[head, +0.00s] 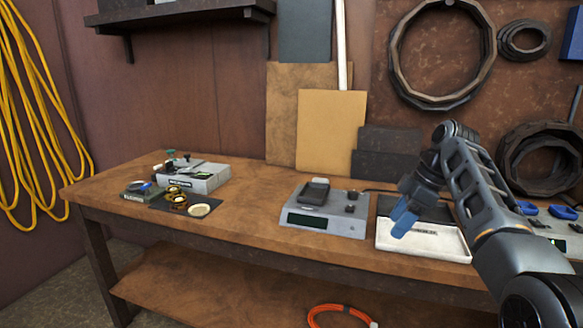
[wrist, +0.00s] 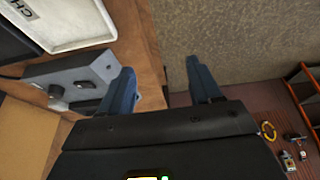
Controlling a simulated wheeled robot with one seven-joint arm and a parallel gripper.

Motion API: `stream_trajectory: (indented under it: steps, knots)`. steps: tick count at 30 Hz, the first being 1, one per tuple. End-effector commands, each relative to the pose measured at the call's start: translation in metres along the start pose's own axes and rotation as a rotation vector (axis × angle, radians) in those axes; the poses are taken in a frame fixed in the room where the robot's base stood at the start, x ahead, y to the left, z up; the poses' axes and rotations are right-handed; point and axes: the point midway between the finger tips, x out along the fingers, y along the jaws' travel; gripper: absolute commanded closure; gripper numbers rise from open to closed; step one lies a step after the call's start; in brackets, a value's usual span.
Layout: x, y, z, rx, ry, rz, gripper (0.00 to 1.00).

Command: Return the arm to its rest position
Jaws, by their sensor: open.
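My arm comes in from the right of the head view, and my gripper (head: 405,220) with its blue fingers hangs above the wooden workbench (head: 250,225), by the left part of a white tray (head: 440,247). In the wrist view my gripper (wrist: 165,90) shows two blue fingers spread apart with nothing between them. Bench edge and floor lie beyond the fingers there. The grey device with a display (head: 325,222) stands left of the gripper and also shows in the wrist view (wrist: 75,80).
A grey box (head: 195,180) and small parts on a dark mat (head: 185,203) are at the bench's left end. Blue-handled items (head: 545,210) lie at the right. An orange cable coil (head: 340,318) is on the lower shelf. Boards (head: 330,130) lean on the wall behind.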

Motion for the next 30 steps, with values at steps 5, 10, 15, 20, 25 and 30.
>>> stream_trajectory:
  steps: [5, 10, 15, 20, 25, 30]
  knots:
    - [0.021, -0.003, 0.008, 0.028, -0.002, 0.02, 0.37]
    - [0.042, -0.007, 0.017, 0.06, -0.003, 0.046, 0.37]
    - [0.073, -0.015, 0.031, 0.107, -0.002, 0.083, 0.37]
    - [0.11, -0.027, 0.048, 0.166, -0.002, 0.134, 0.37]
    - [0.165, -0.056, 0.078, 0.259, 0.004, 0.216, 0.37]
    - [0.216, -0.097, 0.11, 0.362, 0.021, 0.319, 0.37]
